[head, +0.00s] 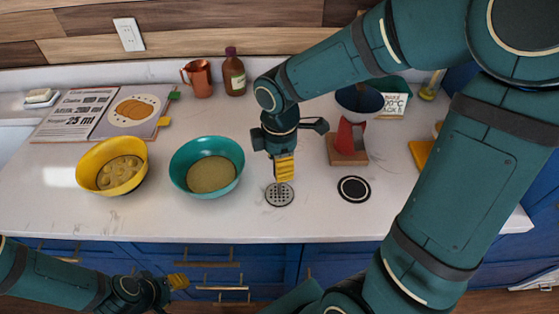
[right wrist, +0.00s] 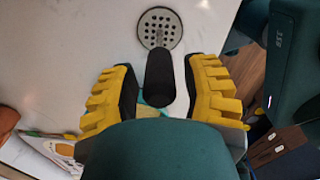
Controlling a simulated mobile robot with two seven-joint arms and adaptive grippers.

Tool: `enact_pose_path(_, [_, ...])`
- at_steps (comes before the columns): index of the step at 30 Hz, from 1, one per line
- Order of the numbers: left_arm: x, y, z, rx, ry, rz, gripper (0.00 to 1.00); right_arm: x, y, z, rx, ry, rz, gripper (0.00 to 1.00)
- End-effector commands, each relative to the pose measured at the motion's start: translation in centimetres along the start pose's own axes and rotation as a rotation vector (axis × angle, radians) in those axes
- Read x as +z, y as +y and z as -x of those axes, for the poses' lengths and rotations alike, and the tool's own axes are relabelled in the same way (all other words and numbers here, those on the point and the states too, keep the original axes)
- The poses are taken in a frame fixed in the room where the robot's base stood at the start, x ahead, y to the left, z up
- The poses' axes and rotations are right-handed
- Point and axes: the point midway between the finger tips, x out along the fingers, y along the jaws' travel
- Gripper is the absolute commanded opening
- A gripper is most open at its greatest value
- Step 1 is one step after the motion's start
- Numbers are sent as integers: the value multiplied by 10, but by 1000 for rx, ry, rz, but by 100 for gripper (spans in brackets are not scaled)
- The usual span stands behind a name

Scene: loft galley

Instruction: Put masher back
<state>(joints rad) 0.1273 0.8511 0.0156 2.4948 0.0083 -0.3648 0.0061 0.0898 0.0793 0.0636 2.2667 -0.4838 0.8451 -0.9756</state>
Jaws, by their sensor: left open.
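The masher shows in the head view as a perforated metal disc (head: 279,195) low over or on the counter. The right wrist view shows its disc (right wrist: 160,29) and black handle (right wrist: 160,78). My right gripper (head: 284,168) points down above the disc and hides the handle in the head view. In the right wrist view its yellow fingers (right wrist: 160,92) are on either side of the handle, with gaps visible. A round black pad with a white ring (head: 353,189) lies to the right of the masher. My left gripper (head: 178,281) is open and empty, low in front of the counter.
A teal bowl (head: 178,160) with tan contents and a yellow bowl (head: 84,172) with round lumps stand left on the counter (head: 230,222). A cookbook (head: 70,112), copper jug (head: 198,79) and brown bottle (head: 234,78) are behind. A red object on a wooden base (head: 347,157) stands behind the pad.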

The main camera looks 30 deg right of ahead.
Motion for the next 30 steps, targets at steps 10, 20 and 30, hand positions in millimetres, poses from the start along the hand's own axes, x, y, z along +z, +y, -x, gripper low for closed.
enact_pose_path(10, [-4,3,8,-1,7,2,47,0,0,29,4,1,0,46])
enact_pose_path(20, [-10,8,21,-2,21,6,47,0,0,96,4,1,0,46])
enact_pose_path(30, [-12,9,25,-3,26,8,47,0,0,123,1,0,0,46])
